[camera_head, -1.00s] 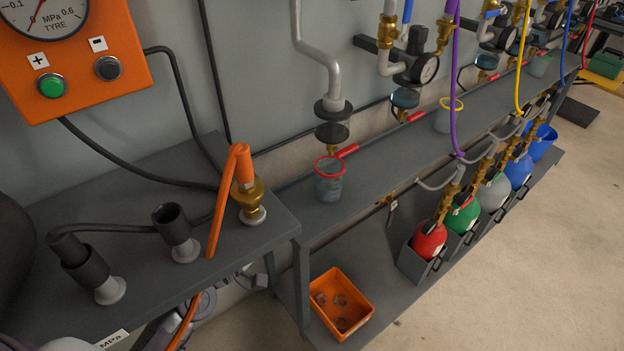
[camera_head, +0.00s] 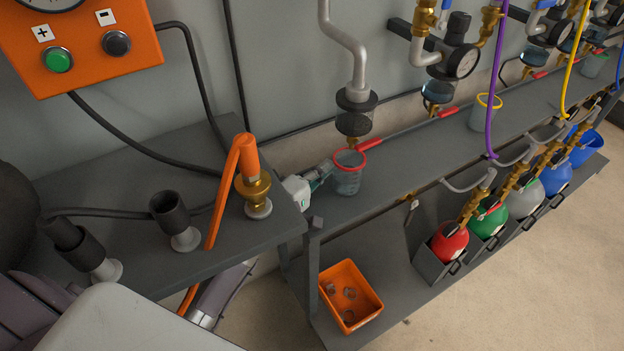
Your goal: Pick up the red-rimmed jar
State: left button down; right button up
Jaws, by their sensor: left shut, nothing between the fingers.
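The red-rimmed jar (camera_head: 348,181) is a clear, bluish cup standing upright on the grey shelf, below a pipe outlet with a dark fitting. My left gripper (camera_head: 322,175) is at the jar's left side, low over the shelf, with its fingertips pointing right toward the jar. The fingers look shut with nothing held. They are very close to the jar's wall; I cannot tell whether they touch it. My right gripper is not in view.
A brass valve with an orange lever (camera_head: 238,172) stands just left of my gripper. A yellow-rimmed jar (camera_head: 482,117) is further right on the shelf. An orange bin (camera_head: 372,289) and several coloured bottles are below. Black hoses cross the left bench.

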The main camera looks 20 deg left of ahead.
aim_at(348, 185)
pick_arm(q)
jog(key=shift+w+d, duration=0.2)
jog(key=shift+w, duration=0.4)
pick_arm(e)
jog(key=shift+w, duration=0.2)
pick_arm(q)
jog(key=shift+s+d+r+p, duration=0.1)
jog(key=shift+s+d+p, duration=0.15)
jog(key=shift+p, duration=0.05)
jog(key=s+d+p, duration=0.2)
jog(key=d, duration=0.1)
jog(key=shift+s+r, duration=0.1)
jog(key=shift+s, duration=0.05)
jog(key=shift+s+d+p, duration=0.5)
jog(key=shift+s+d, duration=0.15)
jog(key=shift+d, duration=0.25)
jog(key=shift+s+f, duration=0.15)
jog(key=shift+f, duration=0.05)
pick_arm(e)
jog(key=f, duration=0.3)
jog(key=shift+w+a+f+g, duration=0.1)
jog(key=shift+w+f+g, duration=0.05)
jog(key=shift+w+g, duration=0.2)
